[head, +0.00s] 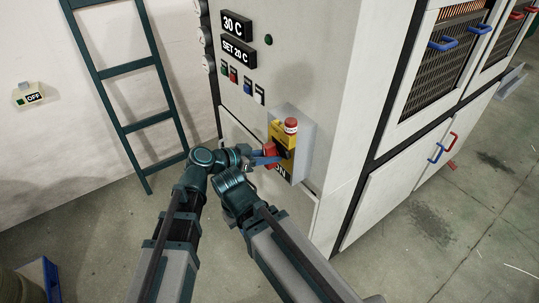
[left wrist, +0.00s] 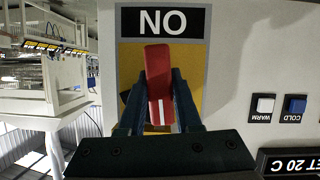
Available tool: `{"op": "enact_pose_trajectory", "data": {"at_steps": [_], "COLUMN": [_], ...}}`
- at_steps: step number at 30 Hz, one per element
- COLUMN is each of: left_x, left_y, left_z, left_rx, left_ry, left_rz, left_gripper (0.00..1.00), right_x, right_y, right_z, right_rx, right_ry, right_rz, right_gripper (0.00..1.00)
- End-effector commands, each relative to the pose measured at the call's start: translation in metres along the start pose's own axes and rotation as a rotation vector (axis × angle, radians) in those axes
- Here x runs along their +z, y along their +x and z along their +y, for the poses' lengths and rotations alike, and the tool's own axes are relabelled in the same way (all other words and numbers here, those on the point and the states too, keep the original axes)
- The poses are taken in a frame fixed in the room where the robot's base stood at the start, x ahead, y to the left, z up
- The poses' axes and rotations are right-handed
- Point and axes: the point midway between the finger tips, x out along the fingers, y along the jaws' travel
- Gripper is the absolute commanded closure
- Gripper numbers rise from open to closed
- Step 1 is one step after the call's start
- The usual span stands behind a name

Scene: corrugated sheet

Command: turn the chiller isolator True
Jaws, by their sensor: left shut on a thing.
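My left gripper (head: 265,160) is shut on the handle. In the left wrist view the red handle (left wrist: 158,85) lies between both fingers and points toward the label (left wrist: 162,22), which appears upside down there. The fingers hide part of the plate. I cannot make out my right gripper.
Cabinet doors with blue and red handles (head: 436,153) are at right.

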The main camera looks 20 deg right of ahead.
Motion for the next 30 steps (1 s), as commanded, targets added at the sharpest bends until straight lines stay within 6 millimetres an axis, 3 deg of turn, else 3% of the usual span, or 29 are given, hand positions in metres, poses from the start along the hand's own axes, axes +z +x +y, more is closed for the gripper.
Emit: {"op": "enact_pose_trajectory", "data": {"at_steps": [24, 25, 29, 30], "left_x": [0.0014, 0.0014, 0.0009, 0.0008], "left_y": [-0.0003, -0.0003, -0.0002, -0.0002], "left_z": [0.0012, 0.0012, 0.0009, 0.0008], "left_rx": [-0.036, -0.036, -0.037, -0.037], "left_ry": [0.096, 0.096, 0.095, 0.095], "left_rz": [-0.007, -0.007, -0.006, -0.005], "left_gripper": [1.0, 0.62, 0.39, 0.38], "right_x": [0.0001, 0.0001, 0.0001, 0.0001], "right_y": [-0.0009, -0.0009, -0.001, -0.001], "right_z": [0.0001, 0.0001, 0.0001, 0.0001], "right_rx": [0.0, 0.0, 0.0, 0.0], "right_ry": [0.0, 0.0, 0.0, 0.0], "right_rz": [0.0, 0.0, 0.0, 0.0], "right_gripper": [1.0, 1.0, 1.0, 1.0]}}
